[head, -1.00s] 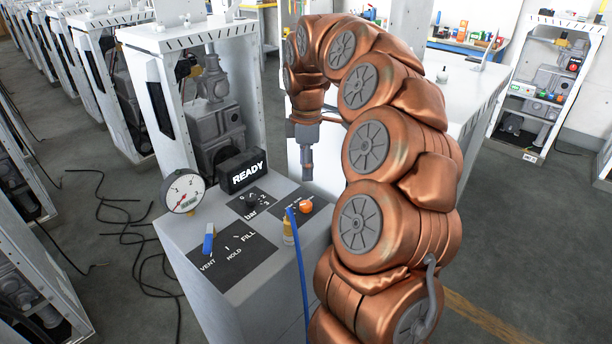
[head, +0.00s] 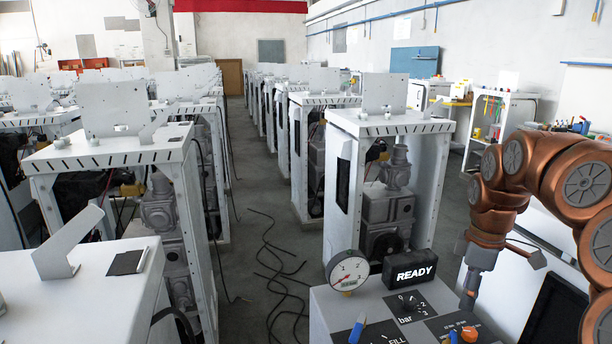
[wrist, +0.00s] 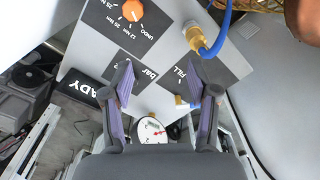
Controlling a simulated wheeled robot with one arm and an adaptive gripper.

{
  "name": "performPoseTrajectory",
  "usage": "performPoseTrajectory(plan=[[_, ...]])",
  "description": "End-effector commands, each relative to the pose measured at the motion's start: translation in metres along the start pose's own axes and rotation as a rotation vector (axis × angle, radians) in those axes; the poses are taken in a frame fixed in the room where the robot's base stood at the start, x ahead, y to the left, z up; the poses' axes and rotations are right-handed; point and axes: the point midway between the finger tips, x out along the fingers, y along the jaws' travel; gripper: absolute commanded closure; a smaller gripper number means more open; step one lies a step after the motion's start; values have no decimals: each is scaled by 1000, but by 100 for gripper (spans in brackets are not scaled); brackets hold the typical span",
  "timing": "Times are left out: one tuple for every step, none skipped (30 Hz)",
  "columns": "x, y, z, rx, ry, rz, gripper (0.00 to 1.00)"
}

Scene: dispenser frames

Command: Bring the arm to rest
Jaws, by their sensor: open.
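My copper arm (head: 570,185) bends over at the right edge in the head view, partly cut off by the frame. My gripper (wrist: 165,85) is open and empty, with both fingers apart in the wrist view. In the head view my gripper (head: 468,298) hangs downward at the right of the READY box, above the far right side of the control panel. The wrist view shows the panel (wrist: 180,68) beyond the fingers, with nothing between the fingertips. I cannot tell the exact gap to the panel.
The console carries a round gauge (head: 347,271), the READY box (head: 411,267), a blue lever (head: 357,328) and an orange knob (head: 469,334). A blue hose (wrist: 219,38) runs from a brass fitting (wrist: 196,38). White cabinets (head: 390,125) stand in rows; black cables lie on the aisle floor.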

Motion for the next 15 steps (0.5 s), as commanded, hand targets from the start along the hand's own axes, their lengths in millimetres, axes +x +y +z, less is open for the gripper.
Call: performPoseTrajectory(plan=[[-5, -16, -7, 12, 0, -4, 41], [-6, -24, -10, 25, 0, -7, 41], [-9, -35, -15, 43, 1, -8, 41], [-10, -44, -18, 57, 0, -9, 41], [-11, -52, -20, 70, -3, -12, 41], [-12, -64, -23, 90, -3, -16, 41], [-13, -72, -25, 106, -5, -18, 41], [-13, -80, -27, 122, -6, -20, 41], [-14, -92, -29, 144, -9, -22, 41], [-14, -100, -30, 161, -12, -22, 41], [-14, -108, -31, 179, -13, -24, 41], [-14, -119, -32, 204, -17, -29, 41], [-13, -128, -32, 222, -21, -31, 41], [-13, -136, -32, 241, -24, -33, 41], [-13, -147, -32, 269, -29, -34, 41]])
